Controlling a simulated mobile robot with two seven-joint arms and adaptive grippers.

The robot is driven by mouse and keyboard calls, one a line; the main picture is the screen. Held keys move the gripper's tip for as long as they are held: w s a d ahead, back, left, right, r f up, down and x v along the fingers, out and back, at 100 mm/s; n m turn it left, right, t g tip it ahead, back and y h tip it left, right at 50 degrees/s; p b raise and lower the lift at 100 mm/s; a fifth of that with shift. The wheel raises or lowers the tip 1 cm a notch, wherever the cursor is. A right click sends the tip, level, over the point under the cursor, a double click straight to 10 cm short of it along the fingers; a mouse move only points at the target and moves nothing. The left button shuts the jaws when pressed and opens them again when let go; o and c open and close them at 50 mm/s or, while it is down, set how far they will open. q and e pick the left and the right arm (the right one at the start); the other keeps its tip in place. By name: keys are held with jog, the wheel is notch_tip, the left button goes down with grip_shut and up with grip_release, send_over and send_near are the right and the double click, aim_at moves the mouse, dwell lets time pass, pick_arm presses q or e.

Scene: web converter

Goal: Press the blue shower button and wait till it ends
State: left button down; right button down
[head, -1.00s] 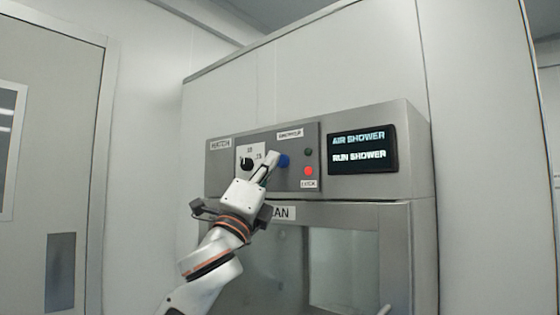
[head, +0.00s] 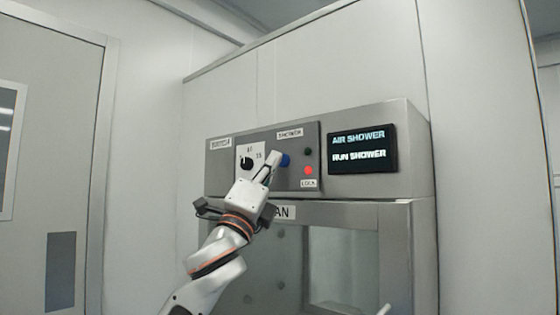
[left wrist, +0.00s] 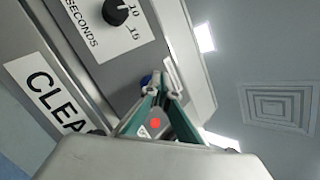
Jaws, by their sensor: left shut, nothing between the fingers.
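The blue shower button (head: 285,160) is on the grey control panel, under the "SHOWER" label. In the left wrist view the blue button (left wrist: 146,80) is mostly hidden behind the fingers. My left gripper (head: 274,157) is shut and empty, with its fingertips at the button's left side in the head view; I cannot tell whether they touch it. It also shows in the left wrist view (left wrist: 160,92). The display (head: 362,149) reads "AIR SHOWER" and "RUN SHOWER". The red lamp (head: 309,170) above the "LOCK" label is lit; the green lamp (head: 308,152) looks dark. My right gripper is not in view.
A black timer knob (head: 246,163) on a white seconds dial is left of the button; it also shows in the left wrist view (left wrist: 115,12). Below the panel is a glazed hatch door (head: 342,262). A grey door (head: 50,150) stands at far left.

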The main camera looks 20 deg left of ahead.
pick_arm(q)
jog(key=shift+w+d, duration=0.1)
jog(key=shift+w, duration=0.15)
jog(key=shift+s, duration=0.1)
dwell(0.4)
jog(key=shift+s+a+p, duration=0.2)
jog(key=shift+s+p, duration=0.1)
jog(key=shift+s, duration=0.15)
jog(key=shift+s+a+p, duration=0.2)
jog(key=shift+s+p, duration=0.1)
jog(key=shift+s, duration=0.15)
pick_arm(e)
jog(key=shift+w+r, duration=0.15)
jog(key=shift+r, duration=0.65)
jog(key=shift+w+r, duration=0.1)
